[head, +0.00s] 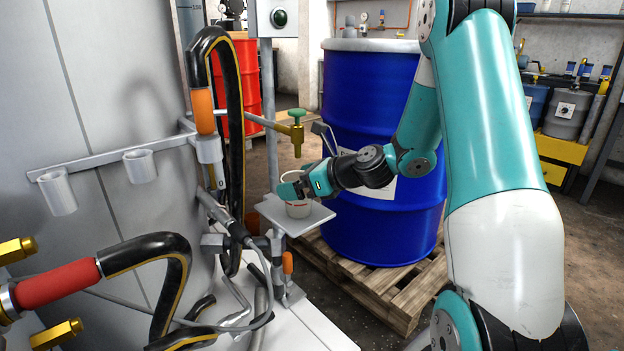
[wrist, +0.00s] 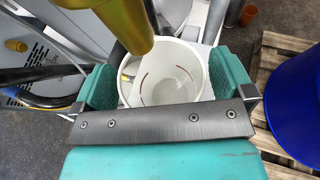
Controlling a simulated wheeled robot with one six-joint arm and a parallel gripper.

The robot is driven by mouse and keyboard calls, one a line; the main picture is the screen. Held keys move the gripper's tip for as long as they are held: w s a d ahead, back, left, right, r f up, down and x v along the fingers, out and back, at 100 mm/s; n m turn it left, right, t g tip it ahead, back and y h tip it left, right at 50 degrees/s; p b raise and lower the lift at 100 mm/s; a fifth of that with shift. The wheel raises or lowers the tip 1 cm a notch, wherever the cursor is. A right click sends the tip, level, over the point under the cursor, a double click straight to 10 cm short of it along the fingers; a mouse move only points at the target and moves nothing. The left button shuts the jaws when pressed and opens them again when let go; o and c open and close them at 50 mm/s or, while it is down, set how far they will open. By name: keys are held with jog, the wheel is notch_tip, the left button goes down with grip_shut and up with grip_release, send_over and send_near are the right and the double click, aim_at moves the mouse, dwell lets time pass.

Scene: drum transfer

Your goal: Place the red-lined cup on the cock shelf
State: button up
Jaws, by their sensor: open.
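The white cup (head: 298,210) stands upright on the small grey shelf (head: 272,211) under the brass cock with a green handle (head: 297,137). In the wrist view I look into the cup (wrist: 168,88) and see thin reddish lines on its inner wall. My gripper (head: 289,190) reaches in from the right at the cup's upper part. In the wrist view its teal fingers (wrist: 165,84) are spread on either side of the cup; whether they touch it is hard to tell. The cock's brass spout (wrist: 122,22) hangs close over the cup's rim. My fingers partly hide the cup in the head view.
A blue drum (head: 375,95) on a wooden pallet (head: 420,283) stands just behind and right of the shelf.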

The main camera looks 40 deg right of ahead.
jog(key=p+v, duration=0.3)
jog(key=v, duration=0.9)
jog(key=s+a+r+n+g+y, duration=0.15)
jog(key=a+n+g, duration=0.25)
jog(key=a+n, duration=0.6)
jog(key=s+a+n+g+y, duration=0.1)
jog(key=s+a+n+g, duration=0.25)
jog(key=a+n, duration=0.7)
jog(key=s+a+r+n+g+h, duration=0.2)
jog(key=s+a+n, duration=0.6)
jog(key=s+n, duration=0.5)
jog(key=n+g+h, duration=0.1)
jog(key=n+g, duration=0.1)
jog(key=n, duration=0.2)
jog(key=shift+r+n+g+h, duration=0.25)
jog(key=shift+n+g+h, duration=0.1)
